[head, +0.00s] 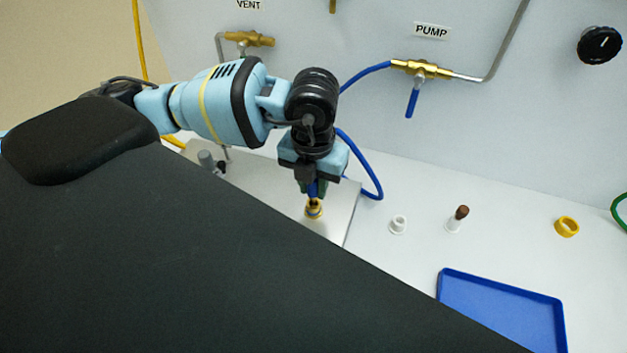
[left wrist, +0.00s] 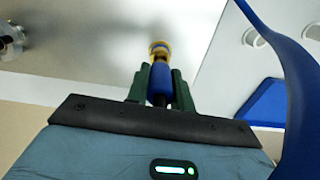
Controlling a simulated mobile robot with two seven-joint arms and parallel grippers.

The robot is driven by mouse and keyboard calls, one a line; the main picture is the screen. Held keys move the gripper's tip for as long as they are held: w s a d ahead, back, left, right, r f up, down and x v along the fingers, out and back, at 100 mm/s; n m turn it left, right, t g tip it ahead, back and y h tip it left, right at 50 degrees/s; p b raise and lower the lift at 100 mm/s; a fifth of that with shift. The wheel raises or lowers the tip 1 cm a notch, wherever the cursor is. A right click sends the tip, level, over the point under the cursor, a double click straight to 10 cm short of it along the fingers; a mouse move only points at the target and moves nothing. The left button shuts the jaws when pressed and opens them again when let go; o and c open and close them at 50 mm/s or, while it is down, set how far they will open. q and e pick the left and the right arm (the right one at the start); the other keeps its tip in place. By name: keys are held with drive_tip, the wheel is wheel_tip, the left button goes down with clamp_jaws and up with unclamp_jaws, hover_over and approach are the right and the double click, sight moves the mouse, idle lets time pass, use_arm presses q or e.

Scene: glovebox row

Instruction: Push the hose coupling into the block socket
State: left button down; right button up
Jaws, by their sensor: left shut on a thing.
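My left gripper (head: 312,187) points down over a pale metal plate or block (head: 338,217). Its green fingers (left wrist: 160,88) are shut on the blue hose coupling (left wrist: 160,80), which shows as a blue sleeve between them in the left wrist view. A brass ring-like socket (head: 313,211) is directly below the fingertips. In the left wrist view the socket (left wrist: 159,46) lines up with the coupling's far end. The coupling's tip is at the ring; how deep it sits cannot be told. My right gripper is not in view.
A blue hose (head: 372,180) loops beside the gripper, and another stretch reaches the brass PUMP valve (head: 421,69). White fitting (head: 398,225), brown-topped piece (head: 459,217), yellow ring (head: 567,226) and blue tray (head: 503,305) lie right. A grey fitting (head: 206,160) stands left. My dark body hides the foreground.

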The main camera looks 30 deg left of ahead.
use_arm(q)
drive_tip(key=shift+f, duration=1.35)
drive_tip(key=c, duration=1.1)
unclamp_jaws()
drive_tip(key=shift+c, duration=0.2)
wheel_tip(320, 180, up, 8)
drive_tip(key=shift+f, duration=0.1)
